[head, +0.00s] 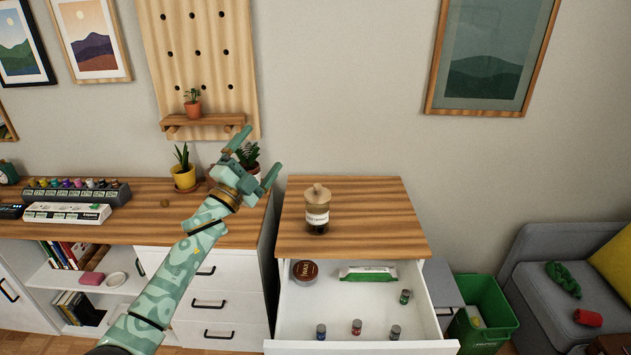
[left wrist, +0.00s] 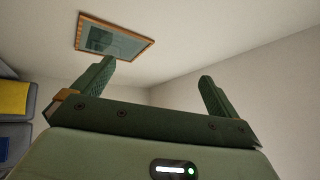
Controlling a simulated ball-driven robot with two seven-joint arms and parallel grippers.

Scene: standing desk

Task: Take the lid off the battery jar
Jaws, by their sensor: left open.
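The battery jar (head: 316,219) stands upright on the wooden top of the drawer cabinet in the head view. It has a pale label, and its light wooden lid (head: 317,193) with a knob sits on it. My left gripper (head: 254,158) is up and to the left of the jar, above the desk. It is open and empty, and apart from the jar. The jar does not show there. My right gripper is not in view.
The cabinet's top drawer (head: 360,348) is open below the jar, with several small bottles, a round tin (head: 305,271) and a green-white packet (head: 368,274) inside. Potted plants (head: 184,178) stand behind my left arm. The cabinet top right of the jar is clear (head: 375,215).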

